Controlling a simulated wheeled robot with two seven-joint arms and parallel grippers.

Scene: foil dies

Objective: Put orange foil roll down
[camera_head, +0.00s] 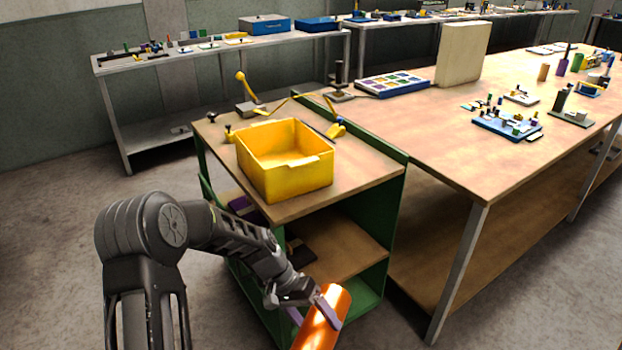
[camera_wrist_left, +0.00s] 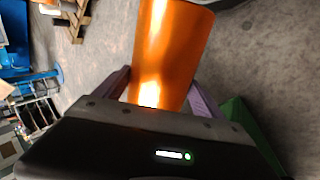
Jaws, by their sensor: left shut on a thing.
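The orange foil roll (camera_head: 322,318) is a shiny cylinder at the bottom of the head view, cut off by the lower edge. My left gripper (camera_head: 326,306) is shut on it, with a finger across its side. The roll is held tilted in the air in front of the green cabinet's right side, apart from any surface. In the left wrist view the orange foil roll (camera_wrist_left: 172,50) stands between the two purple-grey fingers of my left gripper (camera_wrist_left: 160,90). My right gripper is not in view.
A green cabinet (camera_head: 372,255) with a wooden top and an open shelf (camera_head: 345,250) stands beside my arm. A yellow bin (camera_head: 287,178) sits on its top. A long wooden workbench (camera_head: 440,150) is at the right, with several small items. Bare concrete floor lies around.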

